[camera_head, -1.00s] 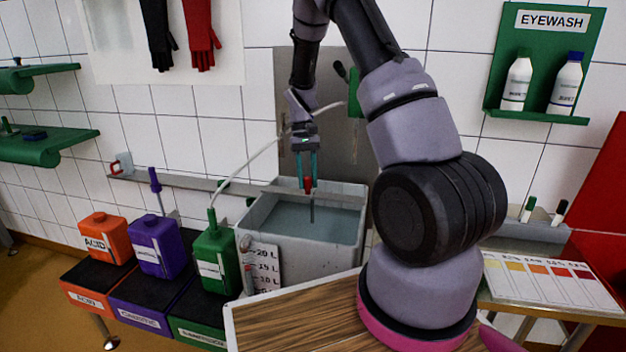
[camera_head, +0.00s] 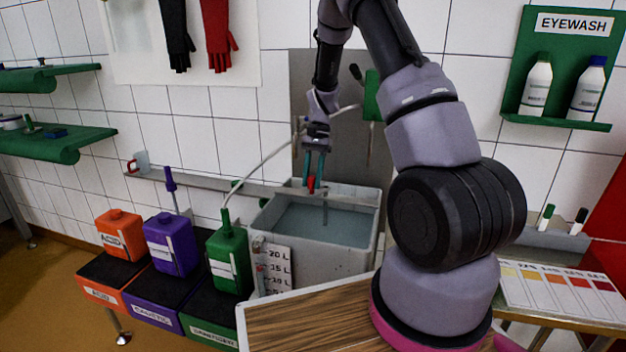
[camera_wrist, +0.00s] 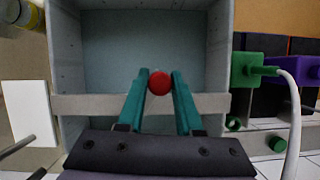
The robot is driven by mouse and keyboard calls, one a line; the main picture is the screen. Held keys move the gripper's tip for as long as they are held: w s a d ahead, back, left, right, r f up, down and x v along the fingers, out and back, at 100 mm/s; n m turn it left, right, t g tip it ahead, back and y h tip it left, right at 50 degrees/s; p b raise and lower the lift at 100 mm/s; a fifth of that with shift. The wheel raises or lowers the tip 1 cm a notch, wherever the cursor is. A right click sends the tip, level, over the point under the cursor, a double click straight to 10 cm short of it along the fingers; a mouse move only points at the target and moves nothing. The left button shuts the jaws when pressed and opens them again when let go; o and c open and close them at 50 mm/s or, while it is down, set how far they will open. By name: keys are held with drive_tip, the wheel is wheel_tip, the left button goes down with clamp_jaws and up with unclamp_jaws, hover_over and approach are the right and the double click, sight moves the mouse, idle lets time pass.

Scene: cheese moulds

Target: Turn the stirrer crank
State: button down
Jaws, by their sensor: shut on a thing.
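The stirrer crank's red knob (camera_head: 311,184) sits above the grey tub (camera_head: 258,222). In the wrist view the red knob (camera_wrist: 160,83) is between the teal fingertips. My gripper (camera_head: 314,172) points down and is shut on the knob; it also shows in the wrist view (camera_wrist: 159,76). A thin stirrer shaft (camera_head: 325,210) goes down into the grey-blue liquid (camera_head: 300,222), right of the knob. A pale bar (camera_wrist: 80,104) crosses the tub in the wrist view. The crank arm itself is mostly hidden by my fingers.
Orange (camera_head: 119,233), purple (camera_head: 171,246) and green (camera_head: 229,262) canisters stand left of the tub. A pale hose (camera_head: 262,160) arcs from the green canister past my gripper. A wooden board (camera_head: 310,312) lies in front, a colour chart (camera_head: 555,290) to the right.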

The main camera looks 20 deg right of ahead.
drive_tip(key=shift+w, duration=0.1)
drive_tip(key=c, duration=0.6)
unclamp_jaws()
drive_tip(key=v, duration=1)
drive_tip(key=shift+d+r, duration=0.1)
drive_tip(key=shift+r, duration=0.3)
